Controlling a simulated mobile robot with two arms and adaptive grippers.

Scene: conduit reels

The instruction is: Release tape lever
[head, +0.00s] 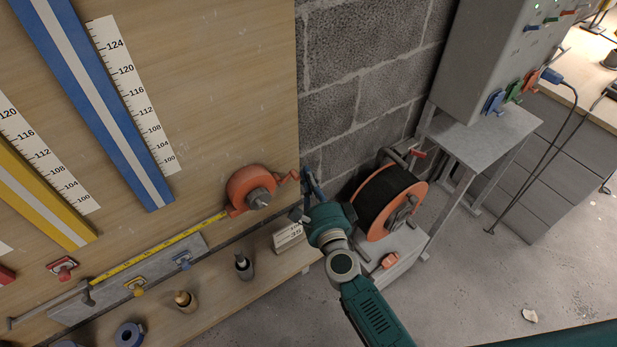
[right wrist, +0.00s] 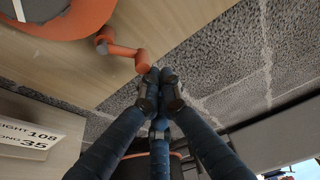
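An orange tape reel (head: 250,188) with a grey hub is mounted low on the wooden board, and a yellow tape (head: 155,253) runs left from it. Its small orange lever (head: 289,177) sticks out to the right. My right gripper (head: 306,178) is just right of the lever's end. In the right wrist view the lever (right wrist: 122,50) ends right by the tips of my right gripper (right wrist: 159,80). The blue fingers are drawn together with dark tips, and nothing shows between them. I cannot tell whether a fingertip touches the lever. My left gripper is not in view.
A black cable reel (head: 390,195) with orange rims stands right of my right arm. A grey cabinet (head: 490,55) stands behind it. A small white number card (head: 288,236) and several fittings sit on the ledge below the board. Open floor lies at the lower right.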

